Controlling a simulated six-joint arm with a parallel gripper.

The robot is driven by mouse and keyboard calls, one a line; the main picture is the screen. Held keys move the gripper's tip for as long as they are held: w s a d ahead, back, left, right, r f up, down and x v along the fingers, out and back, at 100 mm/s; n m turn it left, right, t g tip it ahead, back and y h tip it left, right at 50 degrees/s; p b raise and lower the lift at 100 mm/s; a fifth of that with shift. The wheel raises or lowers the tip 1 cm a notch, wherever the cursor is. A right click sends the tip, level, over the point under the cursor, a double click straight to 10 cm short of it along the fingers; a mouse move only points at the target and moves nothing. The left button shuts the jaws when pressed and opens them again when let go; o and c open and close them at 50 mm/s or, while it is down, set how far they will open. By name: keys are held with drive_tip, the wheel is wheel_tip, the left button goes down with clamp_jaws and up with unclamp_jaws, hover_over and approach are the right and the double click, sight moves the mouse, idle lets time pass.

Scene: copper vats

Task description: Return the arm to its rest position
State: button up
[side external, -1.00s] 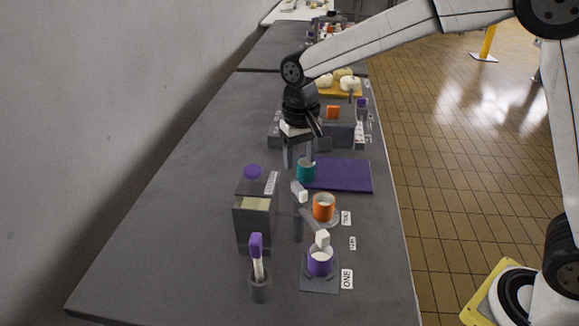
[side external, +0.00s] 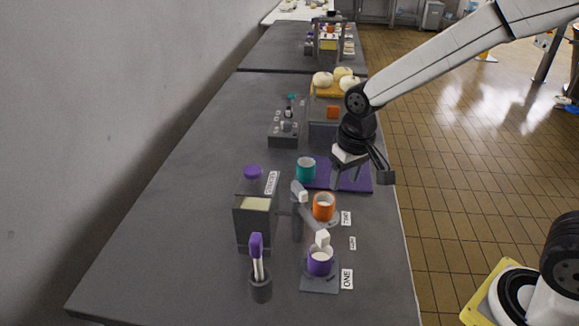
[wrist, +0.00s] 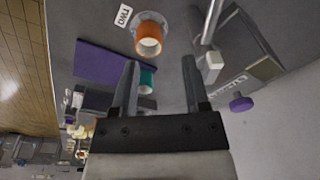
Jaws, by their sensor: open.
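My gripper (side external: 346,180) is open and empty. In the side view it hangs above the purple mat (side external: 352,184), near the right edge of the grey table. In the wrist view its two fingers (wrist: 160,85) stand apart with nothing between them. A teal cup (side external: 306,170) stands at the left end of the mat, left of my gripper. An orange cup (side external: 324,207) sits on a round base by the label TWO, nearer the camera. A purple cup (side external: 320,262) stands on a square base by the label ONE.
A grey dispenser with a spout (side external: 299,212) stands beside the cups. A dark box with a purple knob (side external: 254,222) and a brush holder (side external: 261,286) stand left of it. The table's left side is clear.

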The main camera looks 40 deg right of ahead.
drive_tip(key=s+d+f, duration=0.2)
drive_tip(key=s, duration=0.3)
drive_tip(key=s+d+f+n+t, duration=0.1)
drive_tip(key=s+d+f, duration=0.1)
drive_tip(key=s, duration=0.2)
drive_tip(key=shift+s+d, duration=0.25)
drive_tip(key=shift+s, duration=0.15)
